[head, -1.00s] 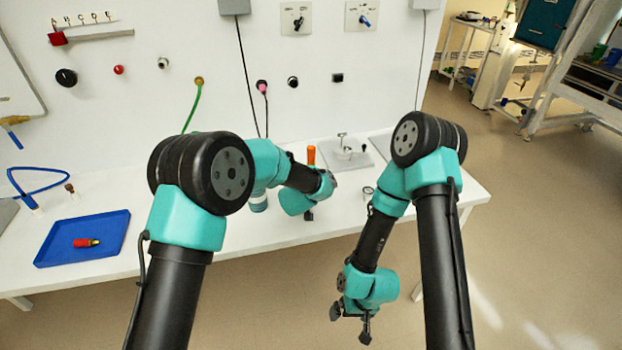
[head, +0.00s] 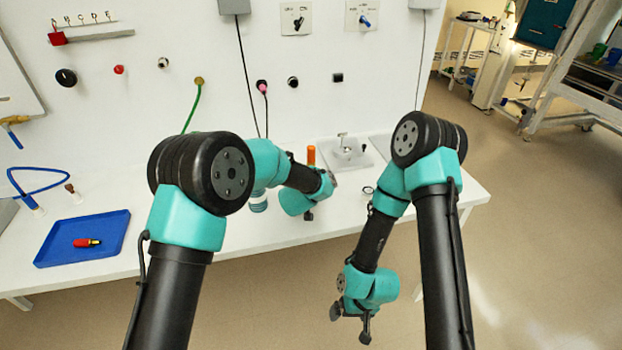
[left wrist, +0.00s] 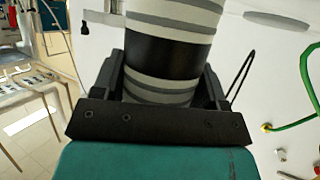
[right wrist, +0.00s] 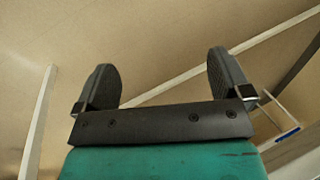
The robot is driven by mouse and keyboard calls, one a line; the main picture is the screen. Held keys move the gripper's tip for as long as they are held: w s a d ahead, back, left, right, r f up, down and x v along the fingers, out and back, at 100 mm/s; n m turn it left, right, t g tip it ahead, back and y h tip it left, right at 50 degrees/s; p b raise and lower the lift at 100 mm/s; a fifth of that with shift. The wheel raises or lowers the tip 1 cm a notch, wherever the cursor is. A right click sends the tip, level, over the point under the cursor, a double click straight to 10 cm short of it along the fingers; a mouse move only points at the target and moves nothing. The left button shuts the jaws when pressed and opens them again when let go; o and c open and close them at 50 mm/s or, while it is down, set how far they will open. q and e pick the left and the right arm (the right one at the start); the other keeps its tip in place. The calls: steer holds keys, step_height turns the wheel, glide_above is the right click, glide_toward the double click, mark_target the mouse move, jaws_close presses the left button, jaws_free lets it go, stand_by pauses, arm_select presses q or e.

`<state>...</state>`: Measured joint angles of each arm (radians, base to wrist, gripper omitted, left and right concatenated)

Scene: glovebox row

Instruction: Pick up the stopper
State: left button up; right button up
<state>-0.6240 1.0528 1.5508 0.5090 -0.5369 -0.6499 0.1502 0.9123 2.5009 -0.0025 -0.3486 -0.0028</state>
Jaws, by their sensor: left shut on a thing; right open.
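My left gripper (left wrist: 160,88) is shut around a thick cylinder (left wrist: 168,50) with white, grey and black bands in the left wrist view. Its far end is cut off by the picture's top, and I cannot tell whether it is the stopper. In the head view my left wrist (head: 312,190) is over the bench and hides the held cylinder. A small brown-topped piece (head: 71,190) stands behind the blue tray; I cannot tell if it is a stopper. My right gripper (head: 350,325) is open and empty, low in front of the bench; its spread fingers show in the right wrist view (right wrist: 165,80).
An orange cylinder (head: 311,156) and a small sink (head: 345,160) are at the back. A blue-and-white banded object (head: 258,203) is beside my left arm. A green hose (head: 193,105) hangs from the wall.

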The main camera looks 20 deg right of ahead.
stand_by(0.3)
steer(key=c, duration=0.7)
